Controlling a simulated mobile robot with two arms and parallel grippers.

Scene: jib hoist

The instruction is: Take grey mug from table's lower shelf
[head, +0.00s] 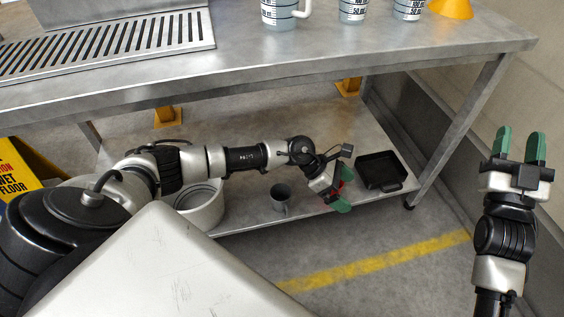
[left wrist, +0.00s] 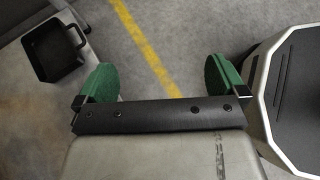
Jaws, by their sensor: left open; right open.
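The grey mug (head: 281,197) stands on the table's lower shelf (head: 240,216), near its front edge, in the head view. My left gripper (head: 343,200) is to the right of the mug, at the shelf's front edge, apart from it. Its green fingers also show spread and empty in the left wrist view (left wrist: 162,80), where the mug is not seen. My right gripper (head: 518,146) is open and empty at the right, fingers up, away from the table.
A black tray (head: 381,171) sits on the shelf right of my left gripper. A white round pot (head: 203,209) stands left of the mug, partly behind my left arm. Measuring cups (head: 353,10) stand on the steel tabletop (head: 300,50). A yellow wet-floor sign (head: 22,165) is at the left.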

